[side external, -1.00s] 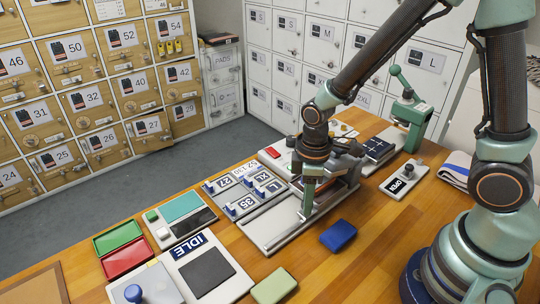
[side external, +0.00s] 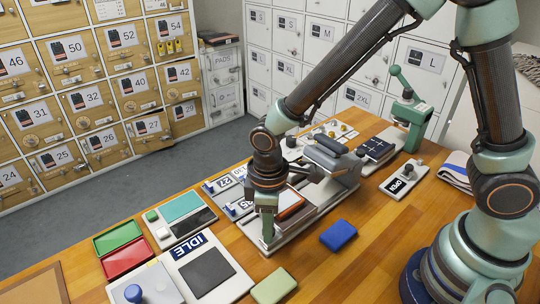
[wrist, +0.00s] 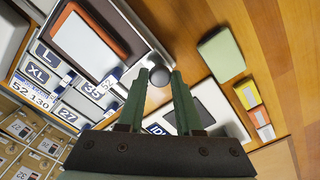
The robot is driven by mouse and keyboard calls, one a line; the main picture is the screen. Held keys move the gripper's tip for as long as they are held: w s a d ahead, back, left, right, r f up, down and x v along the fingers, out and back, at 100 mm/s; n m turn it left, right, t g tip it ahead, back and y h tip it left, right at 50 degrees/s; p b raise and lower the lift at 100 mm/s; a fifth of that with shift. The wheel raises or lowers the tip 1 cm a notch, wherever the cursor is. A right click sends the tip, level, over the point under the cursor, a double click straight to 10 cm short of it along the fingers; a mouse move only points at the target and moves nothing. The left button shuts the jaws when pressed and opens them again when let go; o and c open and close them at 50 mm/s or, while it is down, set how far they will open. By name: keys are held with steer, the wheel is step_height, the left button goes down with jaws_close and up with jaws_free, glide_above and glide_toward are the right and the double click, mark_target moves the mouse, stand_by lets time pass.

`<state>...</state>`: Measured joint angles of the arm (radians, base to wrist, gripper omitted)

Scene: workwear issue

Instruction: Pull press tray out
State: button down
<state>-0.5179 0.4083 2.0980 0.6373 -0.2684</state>
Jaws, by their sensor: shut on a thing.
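The press tray (side external: 291,206) is a dark-rimmed tray bearing a brown-orange piece. It sits on the pale base, drawn out to the left of the grey press (side external: 333,160). In the wrist view the tray (wrist: 115,18) shows at upper left with a white rectangle on the brown piece. A dark round knob (wrist: 159,75) is at its near end, between my fingertips. My gripper (side external: 268,238) points down at the tray's front end and is shut on the knob; it also shows in the wrist view (wrist: 157,82). The knob is hidden in the side view.
Size and number tags (side external: 228,185) lie left of the tray. The IDLE panel (side external: 205,268) is in front, with a green pad (side external: 273,287) beside it. A blue block (side external: 338,236) lies to the right. Bare wood is between the blue block and my arm's base.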

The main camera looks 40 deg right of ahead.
steer(key=shift+a, duration=0.55)
steer(key=c, duration=0.9)
jaws_free()
steer(key=shift+o, duration=0.2)
step_height(320, 180, up, 12)
steer(key=shift+r, duration=0.1)
